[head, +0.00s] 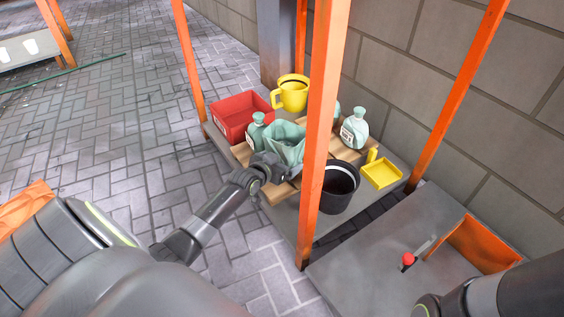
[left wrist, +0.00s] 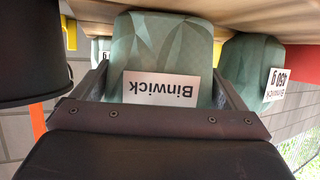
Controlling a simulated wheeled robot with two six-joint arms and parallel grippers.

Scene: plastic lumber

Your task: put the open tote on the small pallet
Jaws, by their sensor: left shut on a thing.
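A red open-topped tote (head: 238,114) stands at the shelf's left end, beside the wooden slatted pallet (head: 277,196); I cannot tell whether it touches it. In the left wrist view the fingers flank this vessel (left wrist: 160,55), whose "Binwick" label appears upside down. The gripper hides its lower part in the head view. Only part of my right arm shows at the lower right; its gripper is out of view.
Green labelled bottles (head: 257,131) (head: 355,128) and a yellow mug (head: 291,93) stand around the vessel. A black bucket (head: 339,188) and yellow dustpan (head: 381,172) are to the right. An orange post (head: 322,120) rises close to my gripper.

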